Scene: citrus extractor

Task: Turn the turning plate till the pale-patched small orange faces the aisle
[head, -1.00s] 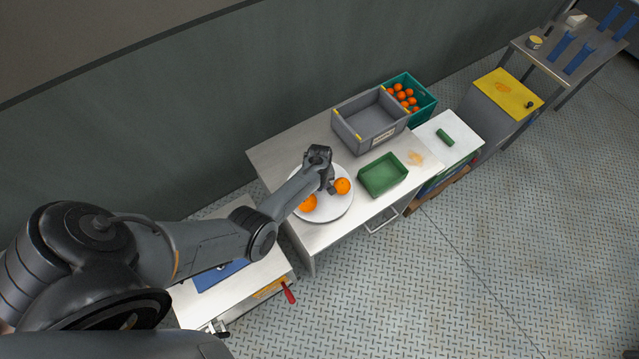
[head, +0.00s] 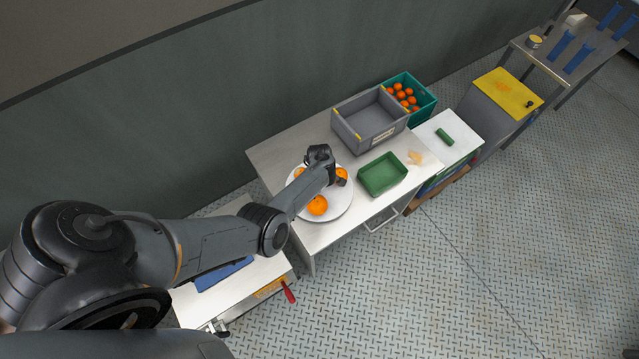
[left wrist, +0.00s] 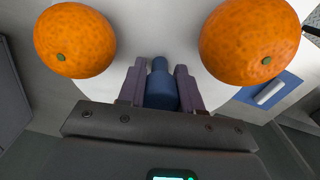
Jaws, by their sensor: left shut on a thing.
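The white round turning plate (head: 339,204) lies on the steel table and carries oranges. In the head view one orange (head: 317,205) is at the plate's front, one (head: 342,173) at its right beside my gripper, and one (head: 299,172) at its back left, partly behind my arm. My left gripper (head: 338,181) is low over the plate's right part. In the left wrist view its fingers (left wrist: 159,82) are shut on a blue peg (left wrist: 161,88), between a left orange (left wrist: 75,40) and a right orange (left wrist: 249,42). I make out no pale patch on any of them. My right gripper is not in view.
A green tray (head: 382,174) stands close to the plate's right. A grey crate (head: 352,130) is behind it, with a teal crate (head: 424,107) of small oranges farther back. A white board (head: 462,125) lies to the right. The floor in front (head: 440,270) is clear.

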